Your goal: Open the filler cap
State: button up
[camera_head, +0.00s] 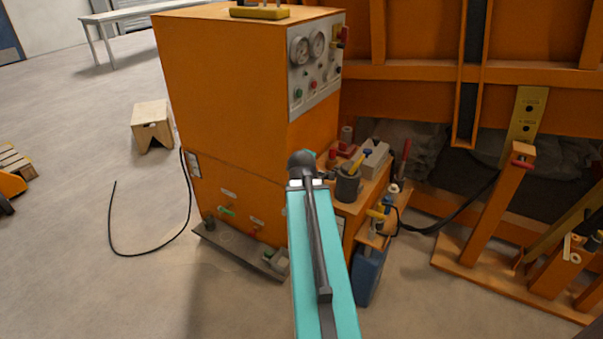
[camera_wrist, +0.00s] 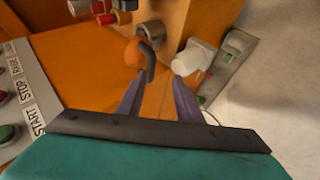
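In the wrist view, a rounded orange part with a dark grey edge (camera_wrist: 136,54) sits beside a short metal neck (camera_wrist: 151,33) on the orange housing. It may be the filler cap, but I cannot tell for sure. My gripper (camera_wrist: 159,80) has its two purple-grey fingers spread, with nothing between them. The fingertips point towards the orange part, which lies just beyond the left one. A white cup-like thing (camera_wrist: 195,58) lies beyond the right fingertip. In the head view, my teal arm hides the gripper and no filler cap can be made out.
An orange cabinet (camera_head: 220,90) with a gauge panel (camera_head: 314,60) stands behind my arm. A crowded bench (camera_head: 352,208) is right of it, with a blue can (camera_head: 367,275) below. START and STOP buttons (camera_wrist: 8,130) are at left in the wrist view. Floor at left is mostly clear.

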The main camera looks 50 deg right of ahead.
jog(key=shift+r+b, duration=0.1)
jog(key=shift+b, duration=1.05)
jog(key=r+b, duration=0.1)
jog(key=b, duration=0.3)
jog(key=shift+s+a, duration=0.3)
jog(key=b, duration=0.4)
jog(key=shift+s+a+r, duration=0.3)
jog(key=shift+s+a, duration=0.1)
jog(key=shift+b+v, duration=2.25)
jog(key=shift+v, duration=0.6)
jog(key=shift+r, duration=0.1)
